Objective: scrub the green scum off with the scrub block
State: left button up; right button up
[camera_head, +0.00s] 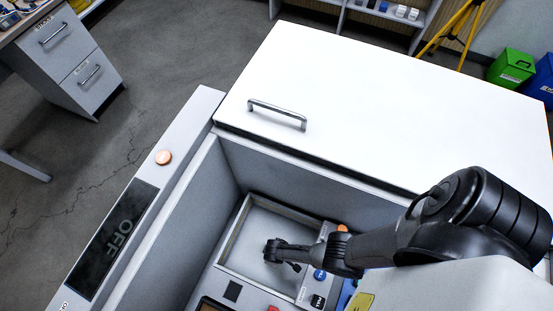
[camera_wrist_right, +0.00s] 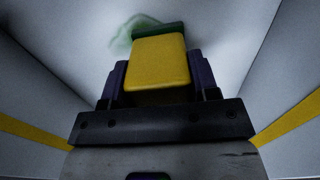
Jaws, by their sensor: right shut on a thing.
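In the right wrist view, my right gripper (camera_wrist_right: 160,82) is shut on the scrub block (camera_wrist_right: 159,61), a yellow block with a dark green scrubbing face (camera_wrist_right: 158,29) at its far end. The green scum (camera_wrist_right: 124,36) is a faint smear on the pale grey surface ahead. It shows to the left of the block's far end and above it; the block hides part of that area. I cannot tell whether the scrubbing face touches the surface. In the head view my right arm reaches in from the right over an open grey compartment; the block and scum cannot be made out there. My left gripper is not in view.
A white lid with a metal handle (camera_head: 277,115) lies beside the compartment. Grey walls (camera_head: 185,215) enclose the opening. A shallow tray (camera_head: 236,243) and small coloured parts are inside.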

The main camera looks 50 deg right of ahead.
jog(key=shift+s+a+f, duration=0.1)
jog(key=shift+s+a, duration=0.05)
jog(key=shift+a, duration=0.4)
jog(key=shift+s+a, duration=0.15)
jog(key=shift+a, duration=0.35)
jog(key=shift+s+a, duration=0.3)
jog(key=shift+a, duration=0.4)
jog(key=shift+d, duration=0.1)
jog(key=shift+w+d, duration=0.1)
jog(key=shift+w+d+r, duration=0.1)
jog(key=shift+w+d, duration=0.05)
jog(key=shift+d, duration=0.4)
jog(key=shift+w+d+r, duration=0.1)
jog(key=shift+w+d, duration=0.05)
jog(key=shift+d, duration=0.35)
jog(key=shift+w+d+p, duration=0.25)
jog(key=shift+d+p, duration=0.05)
jog(key=shift+d, duration=0.55)
jog(key=shift+d, duration=0.1)
